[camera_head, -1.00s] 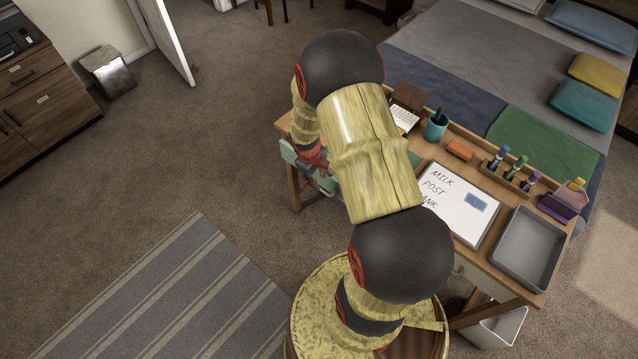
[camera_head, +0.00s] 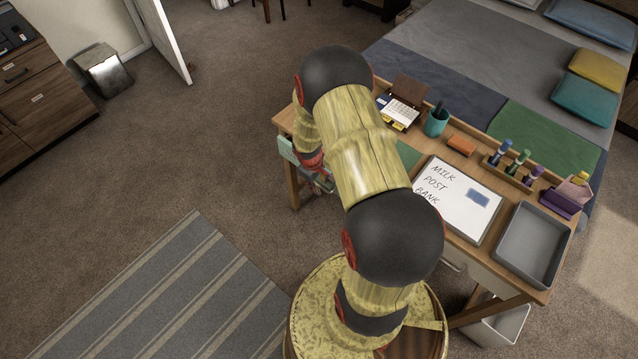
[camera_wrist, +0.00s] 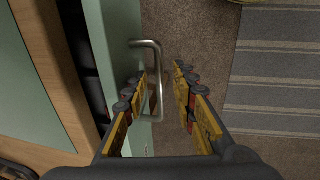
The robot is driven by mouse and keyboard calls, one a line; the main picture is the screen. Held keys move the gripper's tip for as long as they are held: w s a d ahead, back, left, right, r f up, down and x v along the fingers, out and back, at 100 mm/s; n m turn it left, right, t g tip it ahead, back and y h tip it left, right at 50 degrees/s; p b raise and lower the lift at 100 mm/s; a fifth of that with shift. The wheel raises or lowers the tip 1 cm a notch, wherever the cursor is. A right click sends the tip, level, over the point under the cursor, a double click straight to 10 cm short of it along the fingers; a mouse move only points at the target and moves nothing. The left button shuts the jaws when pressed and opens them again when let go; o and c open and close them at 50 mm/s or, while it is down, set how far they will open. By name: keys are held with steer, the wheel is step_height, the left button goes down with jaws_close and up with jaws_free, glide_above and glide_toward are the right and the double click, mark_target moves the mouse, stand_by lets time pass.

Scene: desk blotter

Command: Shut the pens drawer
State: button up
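The pens drawer has a pale green front (camera_wrist: 115,45) in the wrist view. A dark gap with dark shapes shows between it and the wooden desk edge, so the drawer stands a little open. Its metal bar handle (camera_wrist: 158,75) sticks out from the front. My gripper (camera_wrist: 162,72) is open, with one finger on each side of the handle; I cannot tell whether either touches it. In the head view the drawer front (camera_head: 287,150) shows at the desk's left end, and my arm hides most of the gripper.
The desk holds a whiteboard (camera_head: 460,200), a grey tray (camera_head: 531,245), a teal pen cup (camera_head: 436,123), a marker rack (camera_head: 512,175) and a calendar (camera_head: 400,108). A striped rug (camera_head: 170,300) lies on the floor. Carpet left of the desk is clear.

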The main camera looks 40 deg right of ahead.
steer(key=shift+c, duration=1.2)
steer(key=c, duration=0.4)
jaws_close()
